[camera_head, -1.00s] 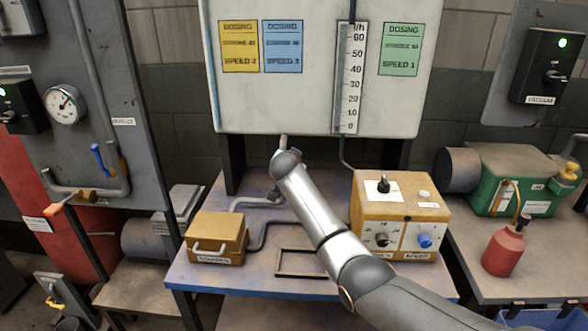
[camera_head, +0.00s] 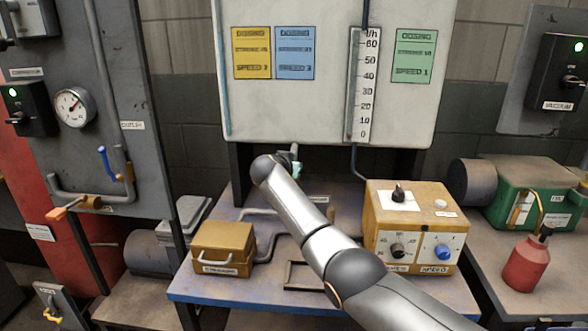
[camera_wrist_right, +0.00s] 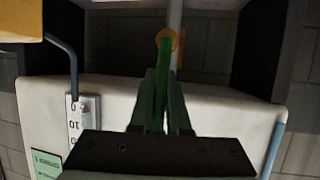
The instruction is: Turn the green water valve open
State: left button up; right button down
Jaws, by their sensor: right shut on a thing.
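The green valve handle (camera_wrist_right: 166,62) shows in the right wrist view, reaching from an orange-yellow fitting (camera_wrist_right: 179,44) on a vertical pipe. My right gripper (camera_wrist_right: 163,78) is shut on this handle, with a finger on each side of it. In the head view my right arm reaches over the bench to just below the white tank (camera_head: 290,115). There the wrist hides most of the gripper and valve. A small pale-green bit shows beside the wrist; I cannot tell which part it is. My left gripper is not in view.
A yellow control box (camera_head: 412,215) stands right of my forearm, and a small yellow box (camera_head: 222,245) stands on the bench at left. A red bottle (camera_head: 527,265) and a green machine (camera_head: 510,190) are farther right. Dark posts flank the space under the tank.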

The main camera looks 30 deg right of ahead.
jog(key=shift+r, duration=0.15)
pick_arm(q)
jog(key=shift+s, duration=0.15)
pick_arm(e)
jog(key=c, duration=0.9)
grip_release()
jog(key=shift+a, duration=0.1)
jog(key=shift+v, duration=0.9)
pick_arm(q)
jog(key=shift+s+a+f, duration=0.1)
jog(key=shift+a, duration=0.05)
pick_arm(e)
jog(key=v, duration=1)
jog(key=shift+s+a, duration=0.15)
jog(key=shift+s, duration=0.15)
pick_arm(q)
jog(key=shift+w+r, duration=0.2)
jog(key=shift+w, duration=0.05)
